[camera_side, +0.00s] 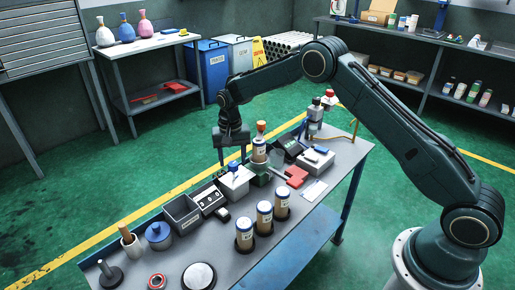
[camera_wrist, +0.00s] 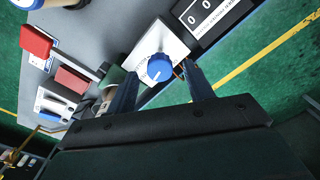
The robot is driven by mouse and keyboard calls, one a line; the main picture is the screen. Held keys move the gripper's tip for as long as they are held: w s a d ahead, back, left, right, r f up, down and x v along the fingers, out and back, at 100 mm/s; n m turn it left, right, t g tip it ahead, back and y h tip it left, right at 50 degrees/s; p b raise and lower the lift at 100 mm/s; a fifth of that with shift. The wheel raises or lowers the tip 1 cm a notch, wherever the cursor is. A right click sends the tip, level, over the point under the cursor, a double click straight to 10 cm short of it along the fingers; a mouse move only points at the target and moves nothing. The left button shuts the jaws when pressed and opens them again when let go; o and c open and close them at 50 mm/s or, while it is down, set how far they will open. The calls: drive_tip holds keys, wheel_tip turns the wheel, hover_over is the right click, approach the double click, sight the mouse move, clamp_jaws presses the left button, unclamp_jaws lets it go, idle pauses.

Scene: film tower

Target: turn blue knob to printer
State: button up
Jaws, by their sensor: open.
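The blue knob (camera_wrist: 160,67) sits on a white box (camera_wrist: 148,47) with a dark marking line on its top face. In the side view the blue knob (camera_side: 233,166) stands on top of the white box (camera_side: 234,183) near the table's far edge. My gripper (camera_wrist: 161,78) is open, with one finger on each side of the knob in the wrist view. In the side view my gripper (camera_side: 231,160) points down over the white box. I cannot tell whether the fingers touch the knob.
A counter box (camera_side: 209,199) and a grey bin (camera_side: 182,215) lie to the left. Several capped cylinders (camera_side: 264,217) stand in front. A red block (camera_side: 297,176) lies to the right.

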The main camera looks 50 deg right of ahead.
sight(233, 163)
wheel_tip(233, 163, up, 12)
drive_tip(key=shift+r, duration=0.25)
idle(0.3)
drive_tip(key=s+d+r+n+t, duration=0.1)
drive_tip(key=s+r+n+t, duration=0.2)
drive_tip(key=s+r, duration=1.5)
drive_tip(key=s+f+n+t, duration=0.1)
drive_tip(key=s+f+n, duration=0.1)
drive_tip(key=s, duration=0.9)
drive_tip(key=s+f+n+t, duration=0.1)
drive_tip(key=s+f+n, duration=0.1)
drive_tip(key=s, duration=1)
drive_tip(key=shift+d+t, duration=0.25)
drive_tip(key=shift+t, duration=0.05)
